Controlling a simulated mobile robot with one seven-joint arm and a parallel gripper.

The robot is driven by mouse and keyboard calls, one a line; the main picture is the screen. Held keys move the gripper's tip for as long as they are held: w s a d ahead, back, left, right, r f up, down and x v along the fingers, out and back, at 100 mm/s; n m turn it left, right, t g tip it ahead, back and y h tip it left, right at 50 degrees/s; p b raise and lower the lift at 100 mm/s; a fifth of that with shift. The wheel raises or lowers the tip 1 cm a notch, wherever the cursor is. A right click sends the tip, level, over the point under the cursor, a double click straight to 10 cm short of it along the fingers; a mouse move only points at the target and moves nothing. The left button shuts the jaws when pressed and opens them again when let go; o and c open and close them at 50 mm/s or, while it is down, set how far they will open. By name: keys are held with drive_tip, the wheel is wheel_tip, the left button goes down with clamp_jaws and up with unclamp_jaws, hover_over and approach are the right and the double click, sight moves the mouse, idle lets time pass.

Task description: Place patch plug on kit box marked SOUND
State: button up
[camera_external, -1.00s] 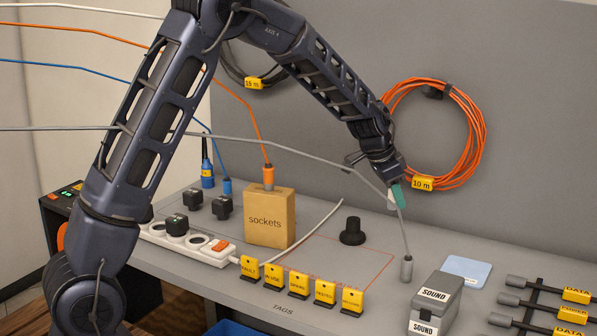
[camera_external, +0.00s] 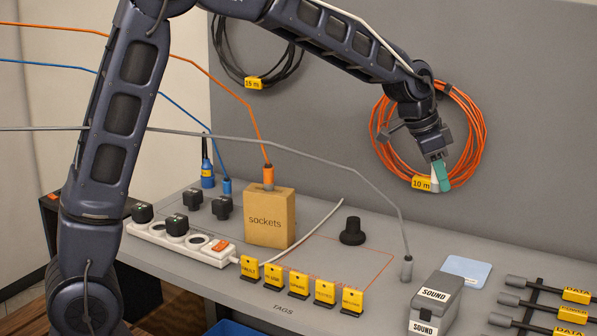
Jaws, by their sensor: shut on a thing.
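My gripper (camera_external: 437,164) is shut on a small teal and white piece, the patch plug (camera_external: 442,178). The plug hangs below the fingers in the air, in front of the grey back panel and the orange cable coil. The kit box marked SOUND (camera_external: 437,302) is a grey case with white labels on its lid and front. It stands on the bench at the lower right, below my gripper and apart from the plug. The gripper partly hides the plug's upper end.
A grey plug (camera_external: 406,268) on a cable stands upright left of the box. A pale blue card (camera_external: 467,270) lies behind it. Cables with yellow tags (camera_external: 574,296) lie right. A sockets block (camera_external: 269,217), a power strip (camera_external: 180,243) and a black knob (camera_external: 352,232) stand left.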

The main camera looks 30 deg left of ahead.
wheel_tip(320, 180, up, 3)
drive_tip(key=m, duration=0.1)
hover_over(450, 287)
drive_tip(key=a, duration=0.2)
drive_tip(key=shift+m+g, duration=0.3)
drive_tip(key=f, duration=1.9)
drive_tip(key=shift+s+d+f, duration=0.2)
drive_tip(key=shift+s+d, duration=0.1)
drive_tip(key=shift+s, duration=0.1)
drive_tip(key=shift+f, duration=0.15)
drive_tip(key=o, duration=1)
